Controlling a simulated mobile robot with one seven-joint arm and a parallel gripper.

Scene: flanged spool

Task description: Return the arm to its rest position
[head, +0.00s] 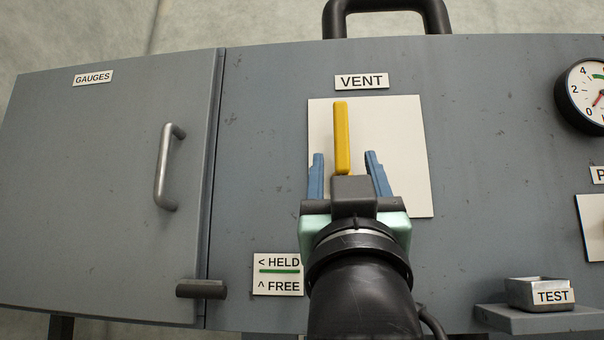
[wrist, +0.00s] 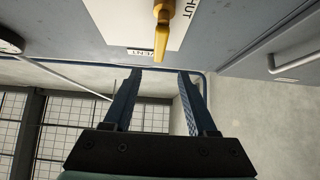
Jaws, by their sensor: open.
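My gripper (head: 345,172) is open, with its two blue fingers spread apart and nothing between them in the wrist view (wrist: 158,74). In the head view it is in front of the white plate (head: 398,150) below the VENT label (head: 361,81). A yellow lever (head: 341,138) stands upright on that plate. In the head view the lever appears between and above the fingertips. In the wrist view the lever (wrist: 163,32) is beyond the fingertips, apart from them. The lower end of the lever is hidden behind my gripper in the head view.
A grey cabinet door (head: 110,200) with a metal handle (head: 166,168) is at left. A dark latch (head: 201,289) sits at its lower edge, near a HELD/FREE label (head: 279,274). A TEST tray (head: 540,294) juts out at lower right, below a gauge (head: 585,97). A black bar handle (head: 388,12) is on top.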

